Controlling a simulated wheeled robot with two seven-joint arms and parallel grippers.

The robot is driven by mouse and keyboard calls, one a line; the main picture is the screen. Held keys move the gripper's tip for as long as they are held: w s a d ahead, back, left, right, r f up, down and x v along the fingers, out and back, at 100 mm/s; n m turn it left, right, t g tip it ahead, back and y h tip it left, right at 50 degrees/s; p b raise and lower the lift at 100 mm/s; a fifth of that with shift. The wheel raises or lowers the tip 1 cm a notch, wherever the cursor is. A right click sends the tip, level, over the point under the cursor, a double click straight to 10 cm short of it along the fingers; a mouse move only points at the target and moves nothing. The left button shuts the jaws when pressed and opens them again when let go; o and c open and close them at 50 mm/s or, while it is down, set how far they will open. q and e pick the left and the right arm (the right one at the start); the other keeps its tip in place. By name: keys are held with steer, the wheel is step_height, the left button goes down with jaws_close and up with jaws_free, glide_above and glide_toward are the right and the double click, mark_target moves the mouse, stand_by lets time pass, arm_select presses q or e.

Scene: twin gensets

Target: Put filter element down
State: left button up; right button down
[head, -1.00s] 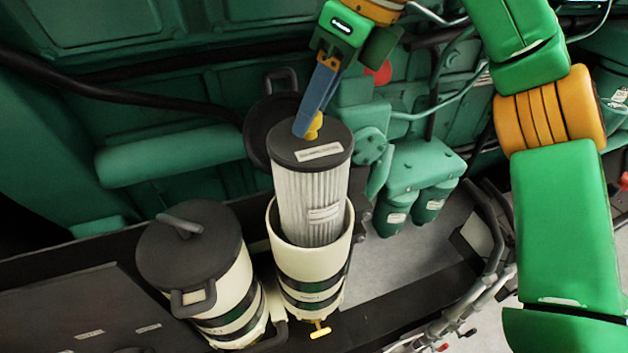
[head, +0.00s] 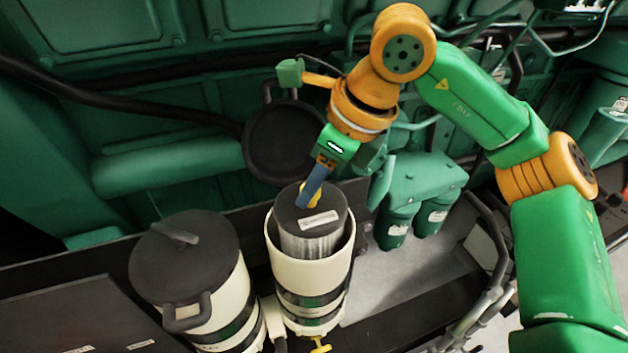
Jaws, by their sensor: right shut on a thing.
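The filter element (head: 311,241) is a pleated pale cylinder with a dark top cap and a white label. It stands partly inside the open cream housing (head: 311,303), with its cap and a short stretch of pleats above the rim. My right gripper (head: 308,200) is shut on the yellow knob on top of the cap. The lower part of the element is hidden inside the housing. My left gripper is not in view.
A second cream housing (head: 224,309) with a closed dark lid (head: 186,250) stands close on the left. A round dark lid (head: 290,142) hangs open behind the open housing. Green twin canisters (head: 415,210) are at the right, with pipes and black hose around.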

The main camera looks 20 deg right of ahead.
steer(key=shift+f+b, duration=0.35)
steer(key=shift+f, duration=0.1)
steer(key=c, duration=0.5)
jaws_free()
steer(key=shift+c, duration=0.2)
step_height(320, 180, up, 2)
steer(key=shift+d+r+p, duration=0.1)
steer(key=shift+r+p, duration=0.05)
steer(key=shift+p, duration=0.55)
steer(key=p+v, duration=0.1)
steer(key=v, duration=1)
steer(key=shift+s, duration=0.15)
